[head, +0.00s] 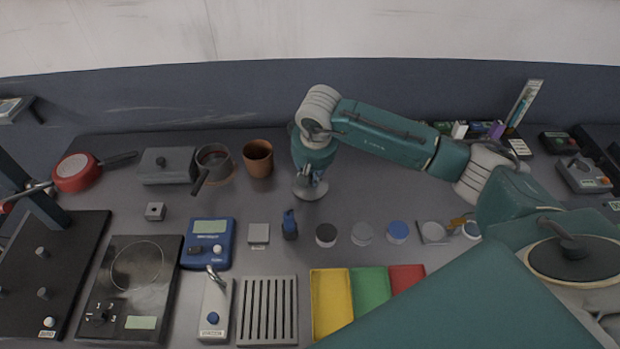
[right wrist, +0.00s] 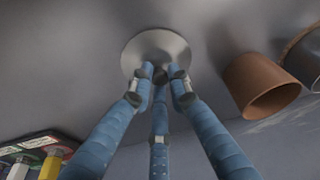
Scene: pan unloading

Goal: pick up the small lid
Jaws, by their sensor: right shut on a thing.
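The small lid (head: 301,193) is a round, shiny grey disc with a knob, at the middle of the table in the head view. My right gripper (head: 314,181) comes down on it from above, its blue fingers closed around the knob. In the right wrist view, the fingertips (right wrist: 161,76) meet at the dark knob and the lid (right wrist: 150,45) lies flat beyond them. The fingers hide part of the lid. I cannot tell whether the lid touches the table. My left gripper is not in view.
A brown pot (head: 258,160) stands left of the lid, beside a dark pot with a handle (head: 214,160). In front lie a blue item (head: 290,224), a black-topped jar (head: 326,235) and several small round pieces. Yellow, green and red trays (head: 331,300) are nearer.

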